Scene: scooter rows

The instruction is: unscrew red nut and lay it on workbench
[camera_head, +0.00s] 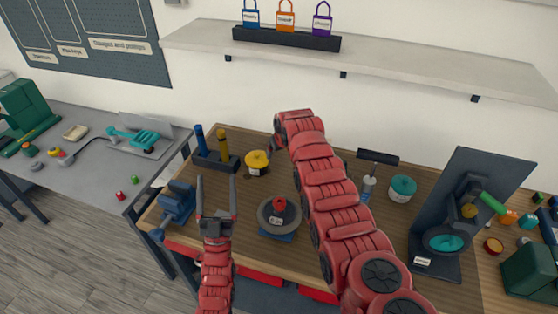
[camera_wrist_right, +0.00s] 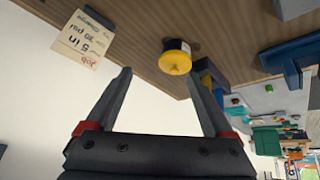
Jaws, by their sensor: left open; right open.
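The red nut (camera_head: 279,204) sits at the centre of a dark grey disc (camera_head: 265,222) on a blue base, on the wooden workbench (camera_head: 389,230). My left gripper (camera_head: 217,186) is open and empty, to the left of the disc and apart from it, fingers pointing toward the back of the bench. My right arm reaches over the bench to the right of the nut; its gripper is mostly hidden in the head view. In the right wrist view my right gripper (camera_wrist_right: 158,75) is open with nothing between its fingers. The nut is not seen there.
A yellow-topped pot (camera_head: 257,158) stands behind the nut and shows in the right wrist view (camera_wrist_right: 175,61). A blue vise (camera_head: 177,203) is at the left bench edge. A two-post stand (camera_head: 215,160) and a teal pot (camera_head: 403,188) are nearby. Bare wood lies right of my right arm.

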